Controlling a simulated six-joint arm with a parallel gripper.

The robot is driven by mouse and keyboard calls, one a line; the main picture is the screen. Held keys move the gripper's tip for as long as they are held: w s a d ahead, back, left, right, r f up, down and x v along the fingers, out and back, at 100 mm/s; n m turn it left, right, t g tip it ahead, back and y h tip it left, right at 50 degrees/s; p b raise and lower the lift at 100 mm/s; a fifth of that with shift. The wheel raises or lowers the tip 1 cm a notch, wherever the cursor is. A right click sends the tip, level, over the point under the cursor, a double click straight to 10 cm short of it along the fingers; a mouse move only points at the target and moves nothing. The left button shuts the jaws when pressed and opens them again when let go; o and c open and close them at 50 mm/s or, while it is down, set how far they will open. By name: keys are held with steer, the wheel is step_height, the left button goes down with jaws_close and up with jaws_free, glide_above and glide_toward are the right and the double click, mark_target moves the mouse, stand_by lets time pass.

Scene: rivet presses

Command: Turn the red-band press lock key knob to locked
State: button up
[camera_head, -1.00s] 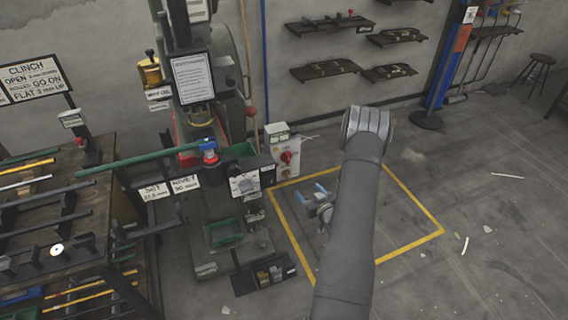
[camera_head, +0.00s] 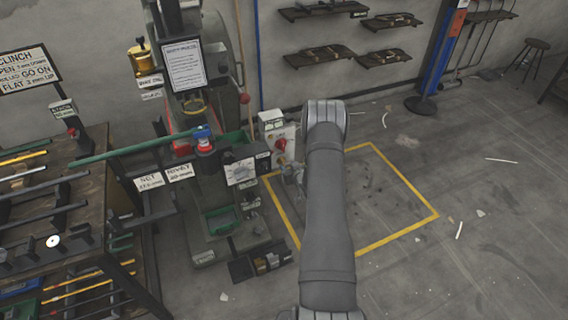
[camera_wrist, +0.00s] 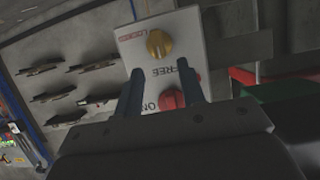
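In the wrist view a pale control panel (camera_wrist: 185,40) hangs ahead, seen upside down. It bears a brass-yellow knob (camera_wrist: 158,43) between a small red label, perhaps LOCKED, and the word FREE. A red knob (camera_wrist: 172,99) sits below, by ON. I cannot tell which way the yellow knob points. In the head view the panel (camera_head: 268,124) stands right of the press (camera_head: 215,185); my fingers are mostly hidden by my arm.
A bench with rods (camera_head: 75,210) stands left of the press, and a green bar (camera_head: 130,150) reaches across to it. Wall shelves (camera_head: 320,55) hang behind.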

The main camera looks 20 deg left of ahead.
mark_target(283, 162)
steer(key=shift+x, duration=2.7)
jaws_close()
